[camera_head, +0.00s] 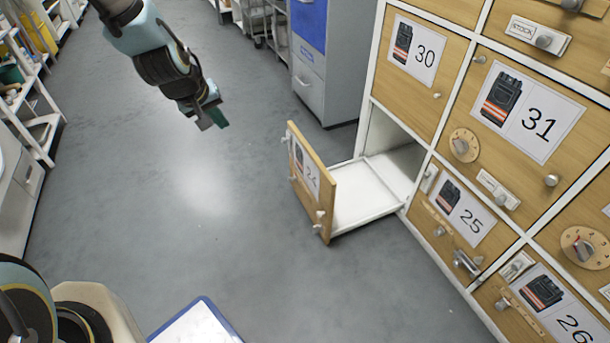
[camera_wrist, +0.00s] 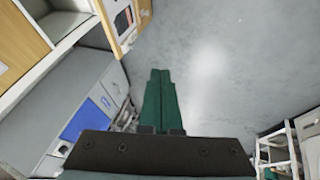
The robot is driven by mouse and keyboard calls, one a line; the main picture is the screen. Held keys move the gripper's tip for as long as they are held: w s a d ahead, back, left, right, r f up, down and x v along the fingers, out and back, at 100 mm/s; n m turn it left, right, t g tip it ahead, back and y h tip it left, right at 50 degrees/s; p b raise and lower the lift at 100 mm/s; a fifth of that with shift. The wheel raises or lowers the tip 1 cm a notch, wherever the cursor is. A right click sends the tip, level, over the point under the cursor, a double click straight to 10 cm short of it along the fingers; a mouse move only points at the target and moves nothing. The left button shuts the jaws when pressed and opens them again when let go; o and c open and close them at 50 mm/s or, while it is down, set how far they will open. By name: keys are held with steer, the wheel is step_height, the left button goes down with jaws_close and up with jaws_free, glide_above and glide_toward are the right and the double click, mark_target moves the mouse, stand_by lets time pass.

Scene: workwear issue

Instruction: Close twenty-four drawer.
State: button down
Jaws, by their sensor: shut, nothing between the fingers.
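The drawer labelled 24 (camera_head: 312,186) is pulled out of the wooden locker wall, low down. Its wooden front stands well out from the wall, with a white tray (camera_head: 366,190) behind it that looks empty. Small knobs show on the front. My gripper (camera_head: 216,117) hangs in the air to the upper left of the drawer front, apart from it. Its green fingers (camera_wrist: 160,100) are shut together with nothing between them. In the wrist view, the edge of the drawer front (camera_wrist: 124,22) shows at the top left of the fingers.
The door labelled 30 (camera_head: 413,52) is shut above the opening, and doors 31 (camera_head: 527,112), 25 (camera_head: 463,214) and 26 (camera_head: 555,306) are shut to the right. A grey and blue cabinet (camera_head: 322,75) stands behind. White shelves (camera_head: 40,110) line the left. The floor between is clear.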

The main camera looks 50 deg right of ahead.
steer(key=s+d+f+h+b, duration=0.2)
steer(key=s+d+f+b, duration=0.45)
steer(key=d+f, duration=0.45)
steer(key=b, duration=0.2)
glide_toward(308, 157)
step_height(308, 157, down, 4)
steer(key=w+a, duration=0.1)
steer(key=w, duration=0.2)
steer(key=shift+s+d+r+g+b, duration=0.15)
steer(key=shift+s+d+b, duration=0.2)
steer(key=shift+d, duration=0.6)
steer(key=shift+s+d+f+g+b, duration=0.15)
steer(key=shift+s+d+b, duration=0.2)
steer(key=shift+d, duration=0.55)
steer(key=shift+r, duration=0.15)
